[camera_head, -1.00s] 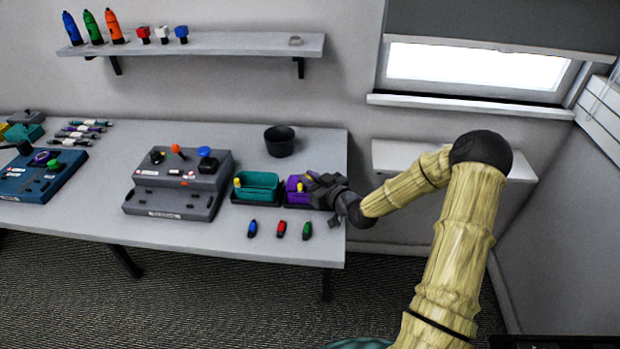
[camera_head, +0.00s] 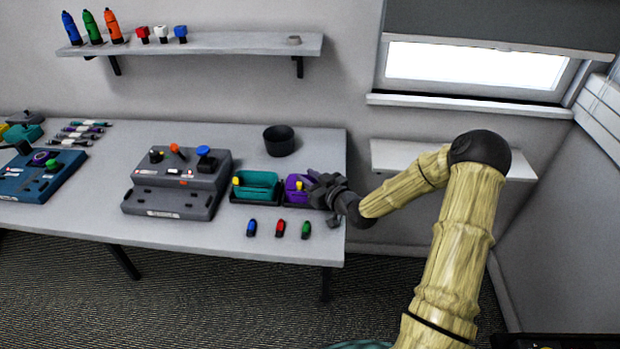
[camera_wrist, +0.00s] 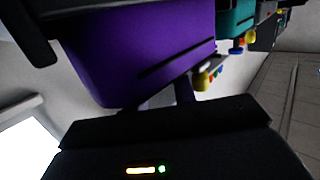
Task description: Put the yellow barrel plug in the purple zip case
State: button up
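The purple zip case (camera_head: 292,193) stands at the right end of the table, with a yellow piece (camera_head: 299,185) at its edge. I cannot tell whether this piece is the barrel plug or part of the case; a similar one is on the teal case. My gripper (camera_head: 318,187) is at the right side of the purple case and hides part of it. In the wrist view the purple case (camera_wrist: 140,50) is large and close, with a yellow piece (camera_wrist: 201,80) beside it. Whether the fingers touch or hold anything is unclear.
The teal case (camera_head: 258,183) stands just left of the purple one. A blue plug (camera_head: 252,228), red plug (camera_head: 280,228) and green plug (camera_head: 306,230) lie in front. A black cup (camera_head: 279,141) stands behind. A grey control box (camera_head: 180,180) is further left.

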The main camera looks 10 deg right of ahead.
jog(key=shift+s+f, duration=0.3)
jog(key=shift+f, duration=0.45)
jog(key=shift+w+r+p, duration=0.15)
jog(key=shift+r+p, duration=0.35)
jog(key=shift+p, duration=0.2)
jog(key=r+b+v, duration=0.1)
jog(key=v, duration=1)
jog(key=shift+s+d, duration=0.2)
jog(key=shift+s, duration=0.05)
